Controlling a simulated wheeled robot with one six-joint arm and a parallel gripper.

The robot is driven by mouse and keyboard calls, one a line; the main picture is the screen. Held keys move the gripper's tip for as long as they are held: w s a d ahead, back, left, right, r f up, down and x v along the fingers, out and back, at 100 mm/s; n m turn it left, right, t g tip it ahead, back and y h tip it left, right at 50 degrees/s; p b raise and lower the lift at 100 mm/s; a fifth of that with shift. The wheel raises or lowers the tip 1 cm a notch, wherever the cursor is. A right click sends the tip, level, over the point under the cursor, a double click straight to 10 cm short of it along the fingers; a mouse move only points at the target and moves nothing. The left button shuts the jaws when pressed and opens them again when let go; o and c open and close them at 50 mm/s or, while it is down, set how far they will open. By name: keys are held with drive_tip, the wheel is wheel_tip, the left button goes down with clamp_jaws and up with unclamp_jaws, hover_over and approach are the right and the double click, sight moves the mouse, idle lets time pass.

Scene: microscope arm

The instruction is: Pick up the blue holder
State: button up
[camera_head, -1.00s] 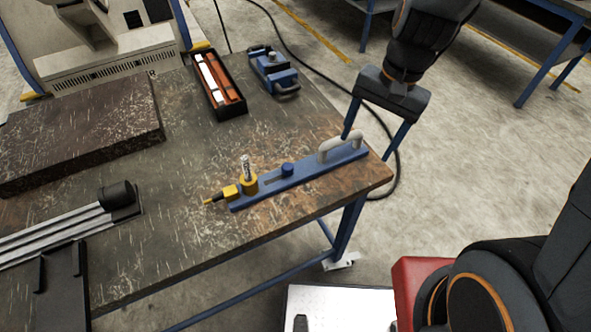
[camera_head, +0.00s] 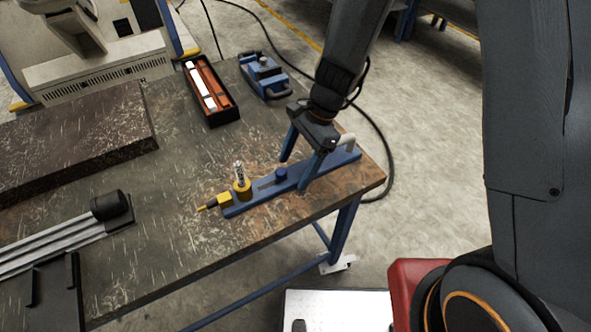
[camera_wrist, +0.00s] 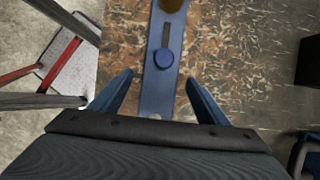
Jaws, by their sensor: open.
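The blue holder (camera_head: 262,193) is a long flat blue bar lying on the worn table. It has a slot and a round blue knob (camera_head: 281,174), a yellow fitting (camera_head: 242,188) at its left end and a pale handle (camera_head: 347,141) at its right end, partly hidden by my gripper. My gripper (camera_head: 293,172) is open above the bar, between the knob and the handle. In the wrist view, the bar (camera_wrist: 160,95) runs between the two open fingers, with a gap on each side. I cannot tell the exact height of the fingertips above the table.
A black box (camera_head: 212,108) with white and orange bars and a blue clamp-like device (camera_head: 265,76) stand farther back. A dark slab (camera_head: 75,140) and metal rails (camera_head: 60,245) occupy the left. The table's right edge is close to the handle.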

drive_tip(key=shift+s+a+f, duration=0.15)
drive_tip(key=shift+a+f, duration=0.05)
drive_tip(key=shift+f, duration=0.5)
drive_tip(key=shift+c, duration=0.2)
clamp_jaws()
drive_tip(key=shift+r, duration=0.1)
